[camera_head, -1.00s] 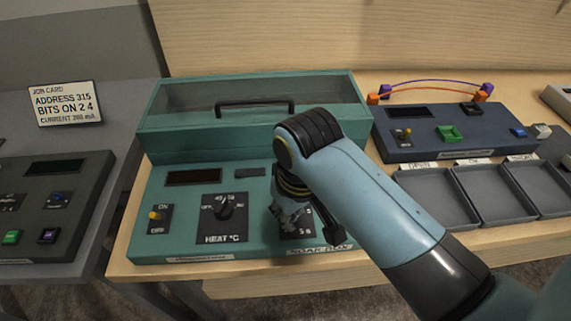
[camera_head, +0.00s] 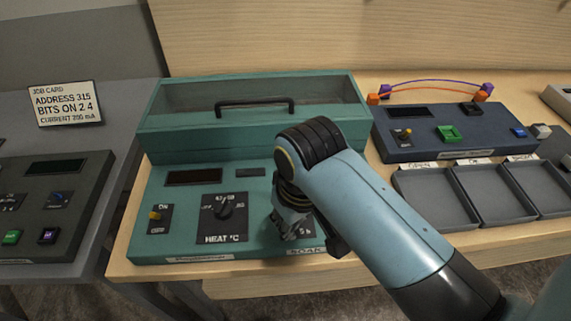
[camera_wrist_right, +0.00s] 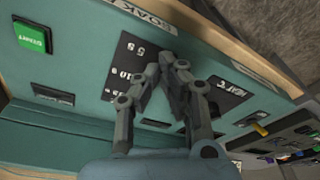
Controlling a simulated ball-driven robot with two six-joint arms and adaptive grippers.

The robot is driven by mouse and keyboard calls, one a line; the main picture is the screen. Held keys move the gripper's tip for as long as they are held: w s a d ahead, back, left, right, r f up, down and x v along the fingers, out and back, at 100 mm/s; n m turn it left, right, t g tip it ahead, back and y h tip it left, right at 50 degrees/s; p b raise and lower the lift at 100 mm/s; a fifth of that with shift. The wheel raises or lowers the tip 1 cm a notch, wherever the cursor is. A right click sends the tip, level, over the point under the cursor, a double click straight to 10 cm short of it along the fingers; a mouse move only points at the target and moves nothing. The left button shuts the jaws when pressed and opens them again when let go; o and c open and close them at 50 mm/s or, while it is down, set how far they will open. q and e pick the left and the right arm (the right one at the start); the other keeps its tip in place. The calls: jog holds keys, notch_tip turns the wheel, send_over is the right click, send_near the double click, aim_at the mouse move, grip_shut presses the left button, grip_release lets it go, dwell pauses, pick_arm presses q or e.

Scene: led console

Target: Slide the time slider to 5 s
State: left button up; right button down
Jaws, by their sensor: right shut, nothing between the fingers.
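The time slider's black panel (camera_wrist_right: 118,85) shows in the right wrist view, with white marks that include 5 and 10. The slider knob itself is hidden or cannot be made out behind my fingers. My right gripper (camera_head: 287,235) is shut and empty over this panel in the head view, hiding most of it. In the right wrist view its fingertips (camera_wrist_right: 168,58) meet at the panel's edge, near the 5 mark. I cannot tell whether they touch the knob. My left gripper is not in view.
The teal console (camera_head: 150,235) also has a heat dial (camera_head: 224,208), an on/off switch (camera_head: 155,217), a dark display (camera_head: 194,177) and a handled lid (camera_head: 255,105). A green START button (camera_wrist_right: 32,37) shows in the wrist view. Grey trays (camera_head: 437,200) lie to the right.

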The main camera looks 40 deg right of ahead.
jog(key=shift+w, duration=0.1)
jog(key=shift+w+d+r, duration=0.3)
jog(key=shift+w+r, duration=0.15)
jog(key=shift+r, duration=0.15)
notch_tip(320, 180, up, 7)
dwell(0.6)
jog(key=shift+s+f, duration=0.1)
jog(key=shift+f, duration=0.05)
dwell(0.4)
